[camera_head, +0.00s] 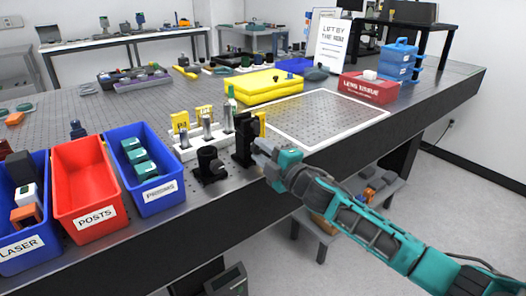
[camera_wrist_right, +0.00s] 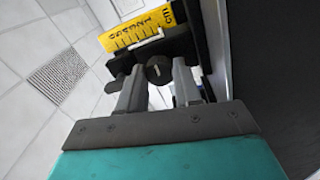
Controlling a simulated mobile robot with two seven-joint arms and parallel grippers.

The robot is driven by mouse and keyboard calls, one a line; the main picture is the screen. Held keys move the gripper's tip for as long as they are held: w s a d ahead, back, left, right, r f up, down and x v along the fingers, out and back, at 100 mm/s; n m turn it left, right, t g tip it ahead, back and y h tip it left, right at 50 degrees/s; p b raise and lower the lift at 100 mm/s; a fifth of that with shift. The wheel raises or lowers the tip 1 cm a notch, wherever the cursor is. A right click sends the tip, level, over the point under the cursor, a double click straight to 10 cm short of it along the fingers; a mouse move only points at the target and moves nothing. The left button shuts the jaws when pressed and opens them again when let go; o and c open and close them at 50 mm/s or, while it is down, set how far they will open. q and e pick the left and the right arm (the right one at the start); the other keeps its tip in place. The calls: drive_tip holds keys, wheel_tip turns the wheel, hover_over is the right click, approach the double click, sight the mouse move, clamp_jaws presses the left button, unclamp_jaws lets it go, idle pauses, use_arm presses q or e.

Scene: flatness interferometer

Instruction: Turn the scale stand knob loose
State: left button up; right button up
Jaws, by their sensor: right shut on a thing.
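The black scale stand (camera_head: 243,138) stands upright near the front edge of the optical table. A yellow scale (camera_head: 262,125) is in it, and its printed marks and "cm" show in the wrist view (camera_wrist_right: 140,29). The round black knob (camera_wrist_right: 158,70) with a light line on its face sits on the stand below the scale. My right gripper (camera_head: 264,156) reaches in from the front right. In the wrist view its grey fingers (camera_wrist_right: 158,85) are on either side of the knob, shut on it. The knob is hidden in the head view. My left gripper is not in view.
Beside the stand are a black post holder (camera_head: 209,163) and a white rack (camera_head: 192,150) with several posts. Blue, red (camera_head: 84,178) and blue bins stand left along the front edge. A white-framed area (camera_head: 335,115) to the right is bare.

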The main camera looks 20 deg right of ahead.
idle(0.4)
drive_tip(key=o, duration=1)
drive_tip(key=shift+o, duration=0.2)
